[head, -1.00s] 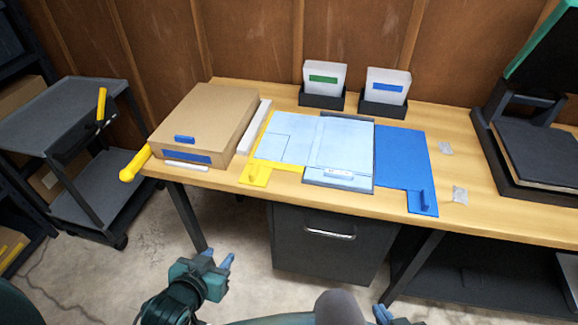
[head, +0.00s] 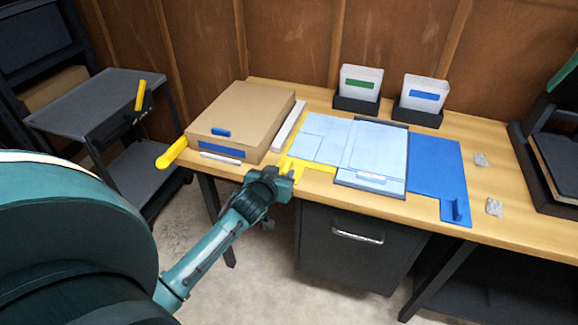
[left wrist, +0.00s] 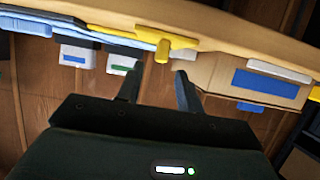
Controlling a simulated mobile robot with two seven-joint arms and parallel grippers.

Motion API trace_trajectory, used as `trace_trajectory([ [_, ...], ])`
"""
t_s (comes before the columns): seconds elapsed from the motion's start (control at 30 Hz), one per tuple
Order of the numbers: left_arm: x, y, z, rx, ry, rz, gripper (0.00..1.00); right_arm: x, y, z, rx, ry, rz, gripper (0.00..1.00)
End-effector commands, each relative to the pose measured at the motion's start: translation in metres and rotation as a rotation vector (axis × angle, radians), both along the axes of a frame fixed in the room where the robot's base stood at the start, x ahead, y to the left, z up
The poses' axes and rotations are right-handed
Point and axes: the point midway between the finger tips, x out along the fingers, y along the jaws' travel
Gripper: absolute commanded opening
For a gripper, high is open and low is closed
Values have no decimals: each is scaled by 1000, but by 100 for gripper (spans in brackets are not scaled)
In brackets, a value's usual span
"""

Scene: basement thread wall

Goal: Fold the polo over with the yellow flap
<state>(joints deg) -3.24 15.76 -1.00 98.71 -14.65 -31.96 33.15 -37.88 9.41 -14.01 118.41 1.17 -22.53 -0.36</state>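The light blue polo (head: 322,139) lies flat across the folding board, its left part over the yellow flap (head: 298,162). The yellow flap shows as a strip along the left and front edges, with a raised tab at the table's front edge. In the left wrist view the yellow tab (left wrist: 178,45) is just beyond the fingers. My left gripper (head: 286,176) is at the table's front edge, close to that tab. In the left wrist view it is open (left wrist: 156,75), with nothing between the fingers; contact cannot be told. My right gripper is out of view.
The board's blue flap (head: 437,167) lies flat and bare at the right. A cardboard box (head: 245,112) stands left of the board. Two card holders (head: 357,105) stand behind it. Small clear packets (head: 494,207) and a dark press (head: 552,150) are at the right.

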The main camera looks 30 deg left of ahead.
Motion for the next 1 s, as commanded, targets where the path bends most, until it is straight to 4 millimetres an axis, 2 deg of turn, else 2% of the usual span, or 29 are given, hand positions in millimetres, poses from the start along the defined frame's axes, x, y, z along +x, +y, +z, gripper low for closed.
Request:
trace_trajectory([
  [0.03,11,3,-4,2,0,0,36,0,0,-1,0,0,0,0],
  [0.2,37,9,-15,1,0,0,36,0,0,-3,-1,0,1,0],
  [0.4,53,13,-23,2,0,-1,36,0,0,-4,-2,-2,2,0],
  [0.77,57,14,-25,1,0,-2,36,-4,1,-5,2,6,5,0],
  [1.0,57,14,-25,1,0,-2,18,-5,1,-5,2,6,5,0],
])
